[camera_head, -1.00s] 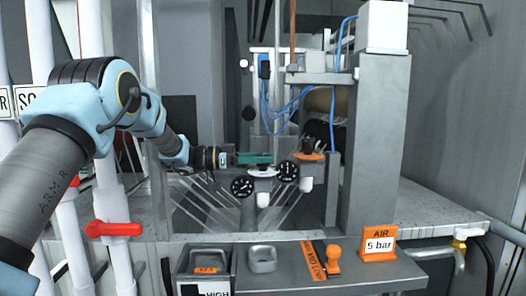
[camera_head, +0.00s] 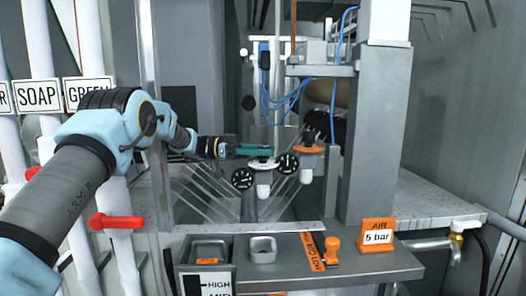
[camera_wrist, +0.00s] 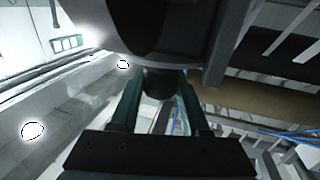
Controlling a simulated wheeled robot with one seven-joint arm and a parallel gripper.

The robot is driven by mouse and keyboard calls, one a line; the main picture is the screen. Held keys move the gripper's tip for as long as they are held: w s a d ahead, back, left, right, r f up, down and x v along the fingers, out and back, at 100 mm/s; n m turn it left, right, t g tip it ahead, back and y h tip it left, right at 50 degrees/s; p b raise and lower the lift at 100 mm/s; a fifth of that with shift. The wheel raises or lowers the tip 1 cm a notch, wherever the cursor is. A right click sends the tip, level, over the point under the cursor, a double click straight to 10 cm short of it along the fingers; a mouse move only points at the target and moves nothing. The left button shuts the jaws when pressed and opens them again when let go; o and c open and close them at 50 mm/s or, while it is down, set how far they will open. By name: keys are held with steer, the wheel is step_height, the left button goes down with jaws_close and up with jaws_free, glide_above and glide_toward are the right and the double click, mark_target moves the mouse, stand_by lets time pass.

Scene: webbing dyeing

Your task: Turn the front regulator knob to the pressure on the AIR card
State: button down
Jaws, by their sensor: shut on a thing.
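The front regulator (camera_head: 263,177) has a white collar and bowl and stands in the middle of the head view. My gripper (camera_head: 258,150) reaches it from the left, with green fingers shut on its knob. The knob is mostly hidden by the fingers in the head view. In the wrist view it is a dark round piece (camera_wrist: 160,84) between the fingers. A black-faced gauge (camera_head: 243,179) sits at the regulator's left; its needle is too small to read. The orange AIR card (camera_head: 377,236) on the front ledge reads "5 bar".
A second regulator with an orange collar (camera_head: 307,149) stands close on the right, with another black gauge (camera_head: 288,163) between. A grey column (camera_head: 372,140) rises at right. A red valve handle (camera_head: 117,222), a grey tray (camera_head: 262,249) and an orange stamp-like piece (camera_head: 333,250) are nearer.

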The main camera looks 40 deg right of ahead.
steer(key=shift+c, duration=1.9)
jaws_free()
steer(key=shift+w, duration=0.1)
steer(key=shift+w+a+f+b, duration=0.1)
steer(key=shift+w+a+b, duration=0.1)
steer(key=shift+w+b, duration=0.1)
steer(key=b+v, duration=0.3)
steer(key=v, duration=0.3)
steer(key=shift+w+a, duration=0.2)
